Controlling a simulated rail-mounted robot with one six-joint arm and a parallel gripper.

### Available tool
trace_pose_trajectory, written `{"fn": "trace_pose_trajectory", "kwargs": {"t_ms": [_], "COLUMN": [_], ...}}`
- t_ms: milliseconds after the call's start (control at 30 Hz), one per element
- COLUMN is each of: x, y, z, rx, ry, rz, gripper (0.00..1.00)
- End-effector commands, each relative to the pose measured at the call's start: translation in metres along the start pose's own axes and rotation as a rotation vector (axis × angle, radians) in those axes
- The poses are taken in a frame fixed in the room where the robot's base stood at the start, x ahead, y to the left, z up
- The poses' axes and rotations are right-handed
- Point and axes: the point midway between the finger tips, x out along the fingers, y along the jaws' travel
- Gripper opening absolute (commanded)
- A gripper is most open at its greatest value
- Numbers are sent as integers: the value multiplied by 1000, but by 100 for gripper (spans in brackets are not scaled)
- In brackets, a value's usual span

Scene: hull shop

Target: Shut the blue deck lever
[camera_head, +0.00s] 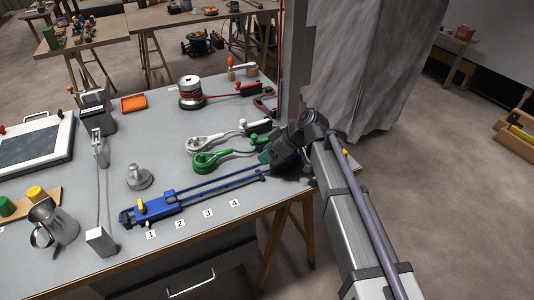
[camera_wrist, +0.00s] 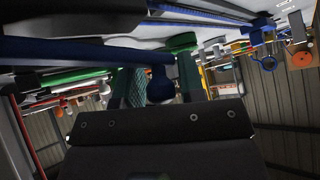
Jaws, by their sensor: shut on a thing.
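The blue deck lever (camera_head: 155,209) lies along the front of the grey bench in the head view. Its body with a yellow knob is at the left. Two long blue bars run from it to the right, nearly side by side, with a narrow gap. My gripper (camera_head: 266,158) is at the right end of the upper bar and hides that end. In the wrist view my gripper (camera_wrist: 160,85) is shut on the round blue end (camera_wrist: 160,88) of a blue bar (camera_wrist: 80,52), with one finger on each side.
Number cards lie in front of the lever. A green-handled fitting (camera_head: 205,160) and a white-handled one (camera_head: 205,142) lie just behind the bars, close to my gripper. A grey peg on a round base (camera_head: 138,177) stands behind the lever body. A grey post (camera_head: 293,60) rises behind my wrist.

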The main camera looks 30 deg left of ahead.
Motion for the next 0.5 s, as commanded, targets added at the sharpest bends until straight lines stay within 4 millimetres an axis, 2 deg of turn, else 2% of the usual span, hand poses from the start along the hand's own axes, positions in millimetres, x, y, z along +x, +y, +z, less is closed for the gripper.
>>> {"fn": "trace_pose_trajectory", "kwargs": {"t_ms": [233, 267, 367, 500], "x": [-1, -1, -1, -1], "y": [-1, -1, -1, -1], "z": [3, 3, 3, 2], "rx": [4, 4, 3, 2], "ry": [-6, -6, -5, -3], "rz": [-1, -1, -1, -1], "gripper": [0, 39, 49, 50]}}
